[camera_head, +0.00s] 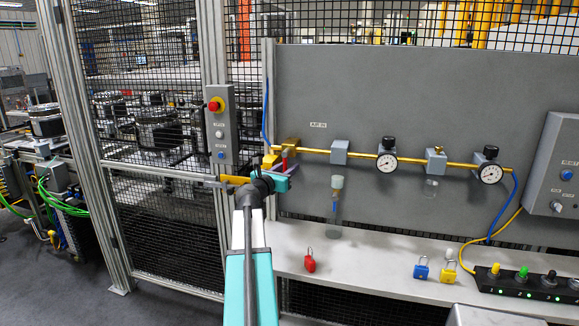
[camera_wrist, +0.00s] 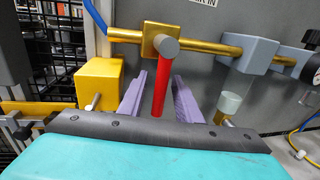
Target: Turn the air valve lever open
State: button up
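The air valve is a brass block (camera_head: 291,143) at the left end of the brass pipe on the grey panel; its block also shows in the wrist view (camera_wrist: 153,30). Its red lever (camera_wrist: 161,88) hangs straight down from a grey pivot, across the line of the pipe. In the head view the lever (camera_head: 285,154) is a small red piece, partly hidden by my gripper. My gripper (camera_wrist: 160,88) is open, with one purple finger on each side of the lever and visible gaps between. In the head view my gripper (camera_head: 282,175) is just below the valve.
A yellow block (camera_wrist: 100,82) is close left of my fingers. A grey block (camera_wrist: 247,55) and a clear filter bowl (camera_wrist: 230,103) are to the right. A push-button post (camera_head: 220,130) and mesh fence stand left. A red padlock (camera_head: 310,261) rests on the shelf (camera_head: 360,272).

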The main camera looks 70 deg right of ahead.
jog(key=shift+s+d, duration=0.1)
jog(key=shift+d, duration=0.8)
